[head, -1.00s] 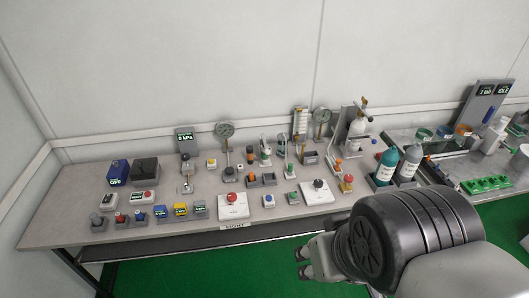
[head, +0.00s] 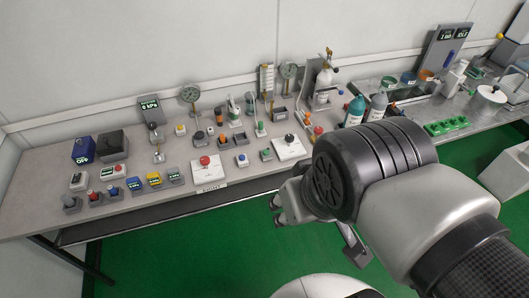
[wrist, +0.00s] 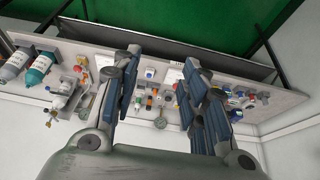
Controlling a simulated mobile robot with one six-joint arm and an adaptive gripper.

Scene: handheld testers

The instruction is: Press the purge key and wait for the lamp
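My gripper (head: 277,210) is in front of the bench's front edge in the head view, apart from everything on it. In the wrist view its two fingers (wrist: 162,60) stand wide apart with nothing between them. Small handheld units with lit displays stand at the bench's left front: a blue one (head: 134,184), a yellow one (head: 153,179) and a grey one (head: 174,174). Candidate keys include a blue button (head: 241,159), a yellow button (head: 180,129) and a green-topped box (head: 266,154). The labels are too small to tell which is the purge key or its lamp.
The grey bench (head: 35,198) runs along the wall. A red mushroom button (head: 205,161) and a dark knob (head: 289,138) sit on white plates. Bottles (head: 355,110) and a green rack (head: 446,126) stand at right. The green floor before the bench is mostly open.

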